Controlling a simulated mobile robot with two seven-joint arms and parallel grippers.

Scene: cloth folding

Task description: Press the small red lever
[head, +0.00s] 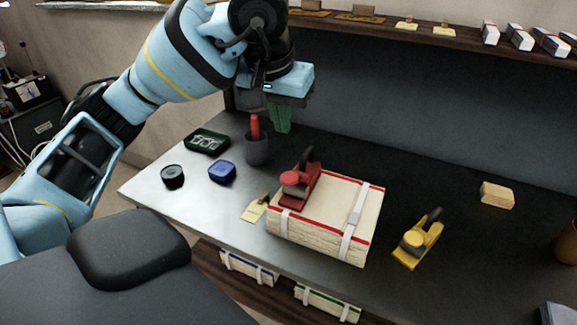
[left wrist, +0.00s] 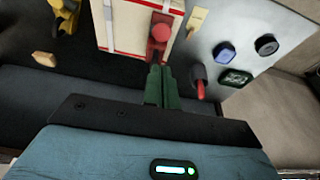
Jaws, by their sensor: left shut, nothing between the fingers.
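A red tool (head: 300,187) with a round red knob and a dark upright handle lies on a cream bundle (head: 330,215) with red edges and white straps. In the left wrist view the red tool (left wrist: 160,35) is just beyond the fingertips. I cannot make out which part of it is the small lever. My left gripper (head: 281,127) is shut and empty, with green fingers pointing down, above the table behind the bundle. Its fingers also show in the left wrist view (left wrist: 159,70), apparently apart from the tool. My right gripper is not in view.
A dark cup (head: 257,150) with a red-handled item stands left of the bundle. A green tray (head: 207,140), blue box (head: 222,172) and black round tin (head: 172,176) are further left. A yellow tool (head: 418,240) and tan block (head: 497,195) lie right.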

